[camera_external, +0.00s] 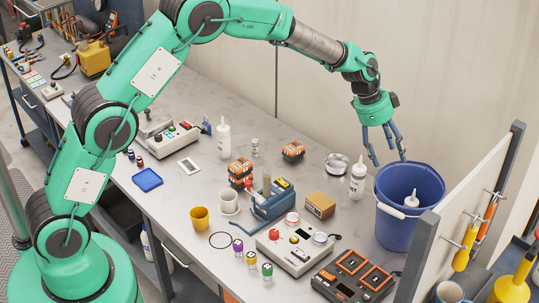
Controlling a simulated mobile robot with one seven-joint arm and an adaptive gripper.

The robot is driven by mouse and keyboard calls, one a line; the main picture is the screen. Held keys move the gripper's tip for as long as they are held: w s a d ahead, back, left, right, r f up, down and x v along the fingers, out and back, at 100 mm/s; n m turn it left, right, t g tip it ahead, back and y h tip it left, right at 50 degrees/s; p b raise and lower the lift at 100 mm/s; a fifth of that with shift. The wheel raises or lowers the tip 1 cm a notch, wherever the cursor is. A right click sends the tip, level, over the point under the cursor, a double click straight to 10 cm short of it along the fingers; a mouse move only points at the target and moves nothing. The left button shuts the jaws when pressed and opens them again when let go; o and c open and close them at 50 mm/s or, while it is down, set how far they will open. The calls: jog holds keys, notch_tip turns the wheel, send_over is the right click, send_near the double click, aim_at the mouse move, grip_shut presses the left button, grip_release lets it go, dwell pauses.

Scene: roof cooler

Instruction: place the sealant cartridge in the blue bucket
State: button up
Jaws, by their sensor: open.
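The blue bucket (408,225) stands at the right end of the bench, its white handle hanging at the front. A white nozzled item, which looks like the sealant cartridge (412,199), is inside the bucket; only its upper part shows and its lower part is hidden. My gripper (387,160) points down with its fingers apart and empty, above the far left part of the bucket's rim. It is apart from the white item.
A white nozzled bottle (357,181) stands just left of the bucket, and a similar bottle (222,138) stands further left. A glass dish (337,164), a cardboard box (319,204) and an orange-black device (353,275) are nearby. A tool panel (470,215) rises at right.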

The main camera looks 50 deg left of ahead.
jog(key=s+a+r+n+t+y, duration=0.1)
jog(key=s+a+r+n, duration=0.1)
jog(key=s+a+r, duration=0.5)
jog(key=s+a+r+n, duration=0.2)
jog(key=s+a+r, duration=0.2)
jog(key=s+r, duration=0.65)
jog(key=s+a+r+n+t+y, duration=0.1)
jog(key=s+a+r+n, duration=0.1)
jog(key=s+a+r, duration=0.5)
jog(key=s+a+n+y, duration=0.1)
jog(key=s+a+n, duration=0.2)
jog(key=s, duration=1.3)
jog(key=s+a+n+t, duration=0.1)
jog(key=s+a, duration=0.4)
jog(key=s, duration=1.1)
jog(key=shift+s+a+r+n+y, duration=0.2)
jog(key=shift+s+r+n+y, duration=0.15)
jog(key=shift+n, duration=0.55)
notch_tip(320, 180, down, 11)
jog(key=b, duration=1.1)
jog(key=shift+f+b, duration=0.2)
jog(key=shift+b, duration=0.1)
